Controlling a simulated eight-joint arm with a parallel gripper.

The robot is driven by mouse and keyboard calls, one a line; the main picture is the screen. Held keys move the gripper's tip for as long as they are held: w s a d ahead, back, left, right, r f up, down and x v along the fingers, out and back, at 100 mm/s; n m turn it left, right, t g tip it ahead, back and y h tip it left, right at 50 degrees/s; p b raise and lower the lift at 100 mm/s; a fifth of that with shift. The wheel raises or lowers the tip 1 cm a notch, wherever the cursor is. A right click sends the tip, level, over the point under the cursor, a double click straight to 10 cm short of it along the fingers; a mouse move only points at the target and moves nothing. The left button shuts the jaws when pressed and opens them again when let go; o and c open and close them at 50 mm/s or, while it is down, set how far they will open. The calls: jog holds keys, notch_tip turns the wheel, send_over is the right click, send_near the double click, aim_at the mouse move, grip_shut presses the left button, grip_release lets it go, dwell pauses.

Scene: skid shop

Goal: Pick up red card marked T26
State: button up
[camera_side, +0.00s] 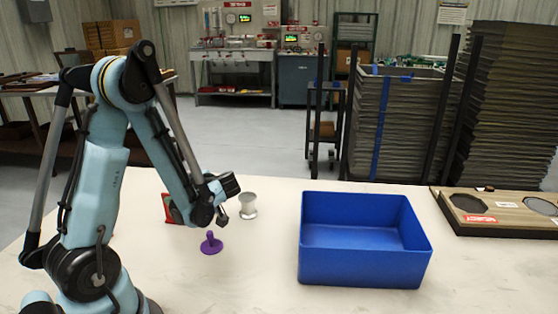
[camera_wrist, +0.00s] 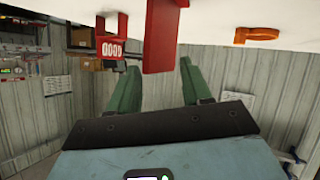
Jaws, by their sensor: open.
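A red card-like piece (camera_wrist: 158,40) stands up from the table in the wrist view, just beyond and between my fingertips; no T26 mark is readable on it. A red piece (camera_side: 168,208) shows in the side view, partly hidden behind my forearm; I cannot tell if it is the same one. Another red piece lettered GOOD (camera_wrist: 110,46) is left of the card in the wrist view. My gripper (camera_wrist: 159,66) has its two green fingers apart with nothing held. In the side view my gripper (camera_side: 222,203) is low over the table, beside the red piece.
A purple knobbed piece (camera_side: 211,244) and a silver spool (camera_side: 248,206) stand close to my gripper. A blue bin (camera_side: 365,276) is right of them. A wooden board with round recesses (camera_side: 500,202) lies at far right.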

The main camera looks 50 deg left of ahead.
jog(key=shift+a, duration=0.1)
grip_shut()
dwell(0.7)
